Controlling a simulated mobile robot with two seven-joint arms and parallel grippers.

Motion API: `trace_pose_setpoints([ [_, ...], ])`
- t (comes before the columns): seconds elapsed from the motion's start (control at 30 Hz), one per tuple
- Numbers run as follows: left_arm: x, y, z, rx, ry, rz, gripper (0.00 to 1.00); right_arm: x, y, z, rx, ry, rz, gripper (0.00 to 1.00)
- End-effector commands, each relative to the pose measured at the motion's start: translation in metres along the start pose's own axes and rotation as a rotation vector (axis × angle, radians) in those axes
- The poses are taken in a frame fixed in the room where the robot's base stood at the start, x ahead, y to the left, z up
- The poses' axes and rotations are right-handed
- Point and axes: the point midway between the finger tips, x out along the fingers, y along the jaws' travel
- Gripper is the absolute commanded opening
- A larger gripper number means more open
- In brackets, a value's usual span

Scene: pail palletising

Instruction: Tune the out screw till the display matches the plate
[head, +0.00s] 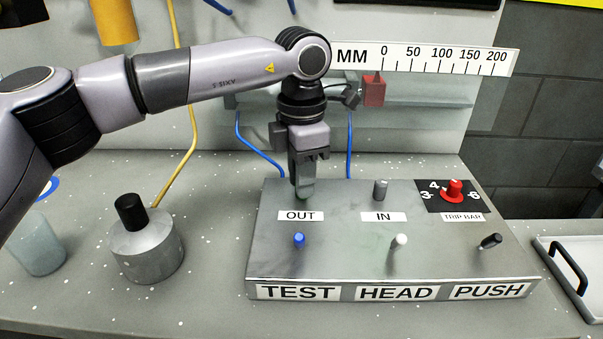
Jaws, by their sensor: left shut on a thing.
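My left gripper (304,188) points down at the back left of the grey metal box (345,262), right behind the OUT label (300,216). It is shut on the out screw, which its fingers hide. A matching grey screw (380,190) stands upright behind the IN label (384,217). A white MM scale (430,58) marked 0 to 200 is on the back panel, with a red block (374,91) just under its 0 end. I cannot make out a separate numeric display or target plate. My right gripper is out of view.
The box also has a blue lever (299,240), a white lever (400,241), a black lever (490,241) and a red TRIP BAR knob (454,190). A metal pot with black knob (147,250) stands left. A tray (565,265) is at right.

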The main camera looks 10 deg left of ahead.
Motion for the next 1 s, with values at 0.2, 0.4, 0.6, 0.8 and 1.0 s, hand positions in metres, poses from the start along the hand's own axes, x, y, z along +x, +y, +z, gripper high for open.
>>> trace_pose_setpoints([
  [0.2, -0.001, 0.000, 0.000, -0.002, -0.002, 0.001, 0.26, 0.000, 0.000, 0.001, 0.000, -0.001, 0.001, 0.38],
  [0.4, 0.000, 0.000, 0.000, -0.002, -0.002, 0.001, 0.48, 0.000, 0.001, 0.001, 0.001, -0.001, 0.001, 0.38],
  [0.6, -0.003, 0.000, 0.000, -0.002, -0.002, 0.001, 0.48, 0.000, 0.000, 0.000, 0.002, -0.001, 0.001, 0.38],
  [0.8, -0.030, 0.000, 0.001, -0.003, -0.003, 0.003, 0.48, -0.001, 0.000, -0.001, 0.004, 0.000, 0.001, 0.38],
  [1.0, -0.060, 0.000, 0.001, -0.003, -0.002, 0.002, 0.48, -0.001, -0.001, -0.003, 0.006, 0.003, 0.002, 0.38],
])
